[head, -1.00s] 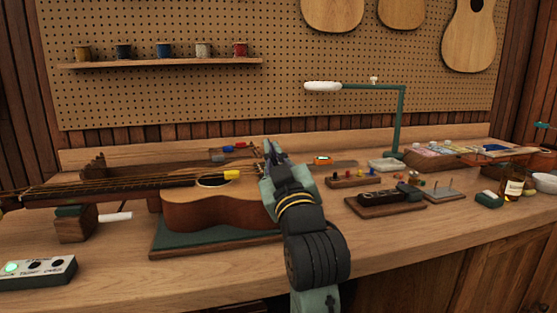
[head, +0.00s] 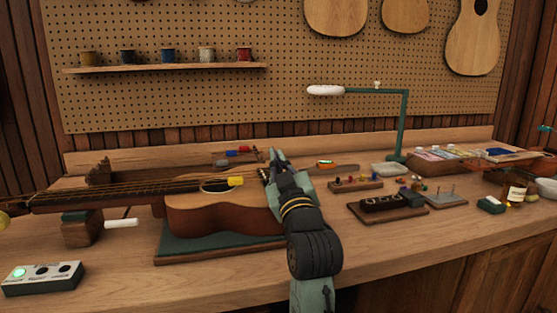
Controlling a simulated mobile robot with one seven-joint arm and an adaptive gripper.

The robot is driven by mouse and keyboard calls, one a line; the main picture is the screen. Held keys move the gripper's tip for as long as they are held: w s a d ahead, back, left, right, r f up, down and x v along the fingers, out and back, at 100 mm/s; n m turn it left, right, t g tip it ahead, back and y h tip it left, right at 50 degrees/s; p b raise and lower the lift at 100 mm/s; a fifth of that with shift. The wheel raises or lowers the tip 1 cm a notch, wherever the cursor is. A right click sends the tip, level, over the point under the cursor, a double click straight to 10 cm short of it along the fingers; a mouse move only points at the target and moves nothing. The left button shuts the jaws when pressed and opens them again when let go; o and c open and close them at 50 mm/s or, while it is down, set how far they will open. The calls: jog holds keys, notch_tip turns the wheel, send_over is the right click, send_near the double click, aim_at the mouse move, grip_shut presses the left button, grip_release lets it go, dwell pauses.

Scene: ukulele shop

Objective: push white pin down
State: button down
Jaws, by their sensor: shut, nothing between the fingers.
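The ukulele (head: 215,222) lies on a green-topped wooden cradle (head: 200,251), its neck pointing left. A yellow piece (head: 235,181) sits by its sound hole. My gripper (head: 274,156) is over the bridge end at the right of the body, with its fingers together and nothing seen between them. The gripper and wrist cover much of the bridge. I cannot make out the white pin; it is too small or hidden behind the gripper.
A white-headed lamp (head: 326,90) on a green post stands behind. To the right are a peg rack (head: 356,184), a dark block on a board (head: 388,203) and a bottle (head: 516,193). A switch box (head: 42,278) sits front left.

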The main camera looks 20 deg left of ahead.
jog(key=shift+f+b, duration=0.8)
jog(key=shift+f, duration=0.6)
jog(key=shift+s+d+f, duration=0.2)
jog(key=shift+s+d, duration=0.05)
jog(key=shift+s, duration=0.2)
jog(key=r+v, duration=0.1)
jog(key=v, duration=0.6)
jog(key=w+d+r+m+p, duration=0.2)
jog(key=d+r+m+p, duration=0.25)
jog(key=m, duration=0.45)
jog(key=shift+g+y, duration=0.3)
jog(key=p+x, duration=0.3)
jog(key=x, duration=0.6)
jog(key=shift+w+a, duration=0.2)
jog(key=f, duration=0.2)
jog(key=shift+s+a+f+p, duration=0.25)
jog(key=shift+s+f+p, duration=0.05)
jog(key=shift+s+f, duration=0.05)
jog(key=shift+s+a+f, duration=0.1)
jog(key=shift+s+f, duration=0.05)
jog(key=shift+f, duration=0.25)
jog(key=shift+s+a+f, duration=0.1)
jog(key=shift+a+f, duration=0.05)
jog(key=shift+f, duration=0.2)
